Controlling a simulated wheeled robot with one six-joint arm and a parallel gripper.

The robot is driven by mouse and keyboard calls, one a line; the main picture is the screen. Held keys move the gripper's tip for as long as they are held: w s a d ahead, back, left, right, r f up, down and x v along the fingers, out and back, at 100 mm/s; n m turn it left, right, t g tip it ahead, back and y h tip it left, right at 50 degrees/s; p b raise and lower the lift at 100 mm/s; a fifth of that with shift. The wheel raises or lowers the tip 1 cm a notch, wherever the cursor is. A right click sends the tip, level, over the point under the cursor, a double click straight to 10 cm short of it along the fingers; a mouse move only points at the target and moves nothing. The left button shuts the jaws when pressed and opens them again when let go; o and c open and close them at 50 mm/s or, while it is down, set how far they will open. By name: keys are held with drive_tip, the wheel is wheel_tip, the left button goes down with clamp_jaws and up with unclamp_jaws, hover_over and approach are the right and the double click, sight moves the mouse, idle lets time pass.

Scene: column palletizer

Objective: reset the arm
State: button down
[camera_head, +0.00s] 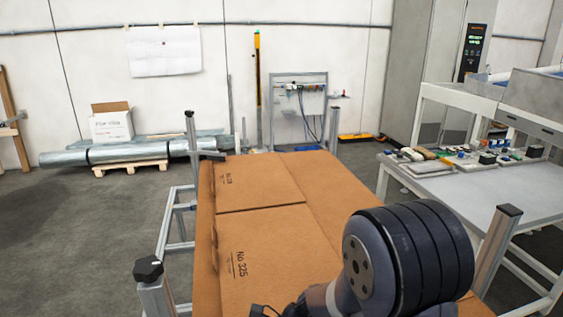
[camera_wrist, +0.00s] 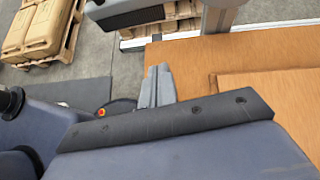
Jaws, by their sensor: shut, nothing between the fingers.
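My arm shows as a dark, ribbed joint at the lower right of the head view, in front of the cardboard boxes. My gripper (camera_wrist: 157,86) shows in the wrist view as two grey fingers close together, pointing up in the picture, with nothing between them. It is partly hidden behind my own dark blue-grey wrist part. In the head view the gripper cannot be made out.
Flat brown cardboard boxes (camera_head: 262,240) fill the metal-framed stand ahead; cardboard (camera_wrist: 235,52) also shows right in the wrist view. A white table (camera_head: 450,180) with small parts stands right. Wrapped rolls on a pallet (camera_head: 130,166) lie back left. Loaded pallets (camera_wrist: 42,28) show upper left.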

drive_tip(key=w+d, duration=0.1)
drive_tip(key=w, duration=0.1)
drive_tip(key=w+d+p, duration=0.1)
drive_tip(key=w+d, duration=0.1)
drive_tip(key=shift+w+d+r, duration=0.15)
drive_tip(key=shift+w+d, duration=0.05)
drive_tip(key=shift+w, duration=0.15)
drive_tip(key=shift+s+a+b, duration=0.4)
drive_tip(key=shift+s+a, duration=0.7)
drive_tip(key=shift+s, duration=0.4)
drive_tip(key=shift+s+a+b, duration=0.45)
drive_tip(key=shift+s+a, duration=0.6)
drive_tip(key=shift+s, duration=0.45)
drive_tip(key=shift+s+a+b, duration=0.4)
drive_tip(key=shift+s+a, duration=0.7)
drive_tip(key=shift+s, duration=0.4)
drive_tip(key=shift+f, duration=0.25)
